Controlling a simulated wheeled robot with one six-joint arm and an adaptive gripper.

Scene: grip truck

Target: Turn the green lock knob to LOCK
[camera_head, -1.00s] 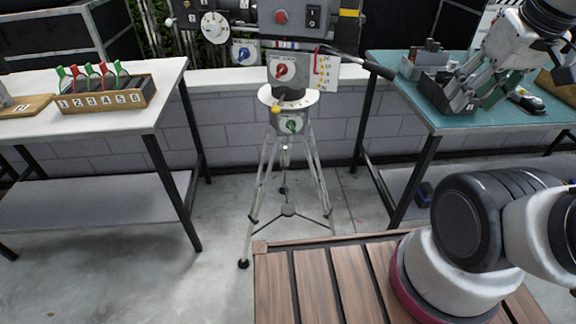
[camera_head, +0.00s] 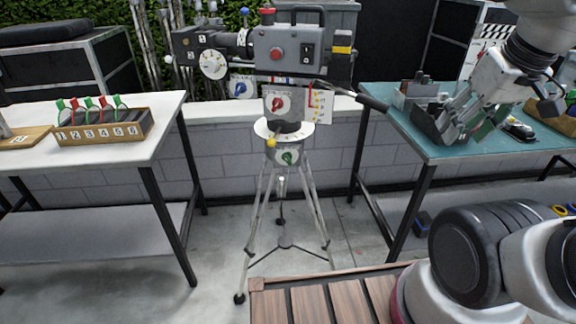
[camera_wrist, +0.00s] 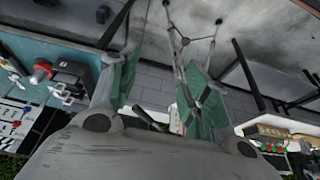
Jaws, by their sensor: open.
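The green lock knob (camera_head: 288,158) sits on a pale round plate low on the tripod head, below the white disc. It is small, and its exact pointing and any LOCK lettering are too small to read. The tripod (camera_head: 284,205) stands upright on the floor between two tables. My gripper (camera_head: 465,122) is open over the right table's left part, well to the right of the knob and apart from it. In the wrist view my open fingers (camera_wrist: 158,85) show with green inner faces; tripod legs (camera_wrist: 190,40) show beyond them, and the knob is not discernible.
A camera (camera_head: 290,45) with a red knob (camera_head: 279,104) below tops the tripod. Its pan handle (camera_head: 370,103) sticks out right, toward my gripper. The teal right table (camera_head: 465,150) bears dark bins. The white left table (camera_head: 150,115) bears a numbered rack (camera_head: 105,132).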

